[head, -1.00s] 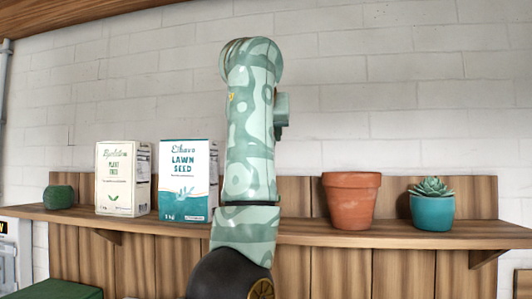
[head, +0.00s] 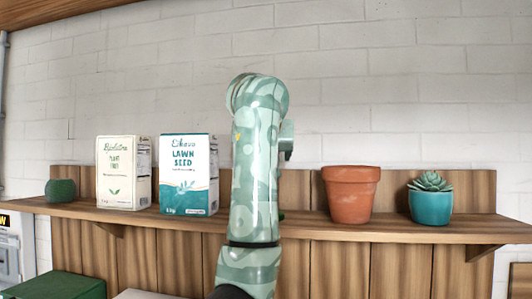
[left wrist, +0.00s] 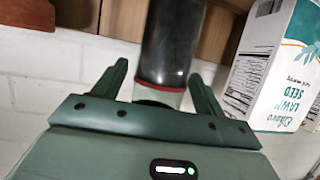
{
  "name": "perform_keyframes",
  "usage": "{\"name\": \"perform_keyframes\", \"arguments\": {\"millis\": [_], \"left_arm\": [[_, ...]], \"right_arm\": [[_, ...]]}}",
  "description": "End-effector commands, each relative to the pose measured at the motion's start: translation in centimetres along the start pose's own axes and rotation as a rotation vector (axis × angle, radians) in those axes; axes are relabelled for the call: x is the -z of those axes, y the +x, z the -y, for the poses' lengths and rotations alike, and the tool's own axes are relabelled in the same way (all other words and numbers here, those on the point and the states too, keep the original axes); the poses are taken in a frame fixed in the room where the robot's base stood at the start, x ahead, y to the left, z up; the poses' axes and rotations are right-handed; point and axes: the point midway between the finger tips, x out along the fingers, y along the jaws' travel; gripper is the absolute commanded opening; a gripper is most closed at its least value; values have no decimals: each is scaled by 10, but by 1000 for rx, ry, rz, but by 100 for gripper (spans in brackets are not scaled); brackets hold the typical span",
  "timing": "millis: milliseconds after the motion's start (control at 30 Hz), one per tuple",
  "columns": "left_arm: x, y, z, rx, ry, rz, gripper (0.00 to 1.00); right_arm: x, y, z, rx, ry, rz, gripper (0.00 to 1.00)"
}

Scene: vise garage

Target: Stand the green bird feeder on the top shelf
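My left arm (head: 255,185) rises in the middle of the head view and hides its own gripper there. In the left wrist view, which is upside down, the left gripper (left wrist: 158,75) has its two dark green fingers spread apart. A dark, glossy upright cylinder with a red band and a pale end, which may be the bird feeder (left wrist: 168,45), is between or just beyond them. A gap shows on its left side; the right finger overlaps its edge. My right gripper is out of view.
The wooden shelf (head: 400,233) holds a green pot (head: 61,191), a plant-food box (head: 123,173), a lawn-seed box (head: 188,175), a terracotta pot (head: 350,195) and a succulent in a teal pot (head: 431,200). The lawn-seed box also shows near the gripper in the wrist view (left wrist: 265,65).

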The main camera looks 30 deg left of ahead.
Motion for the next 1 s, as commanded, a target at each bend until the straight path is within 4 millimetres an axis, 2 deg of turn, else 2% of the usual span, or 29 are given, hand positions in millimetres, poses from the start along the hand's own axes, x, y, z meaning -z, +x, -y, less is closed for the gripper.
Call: {"name": "perform_keyframes", "arguments": {"millis": [367,467,800,1000], "left_arm": [[3,-6,0,-1,0,-3,72],[1,-22,-1,-4,-1,-4,72],[1,-99,-1,-4,1,-3,72],[2,-119,0,0,1,0,72]], "right_arm": [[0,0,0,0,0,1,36],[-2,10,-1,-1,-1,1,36],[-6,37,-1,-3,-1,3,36],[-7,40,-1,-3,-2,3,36]]}}
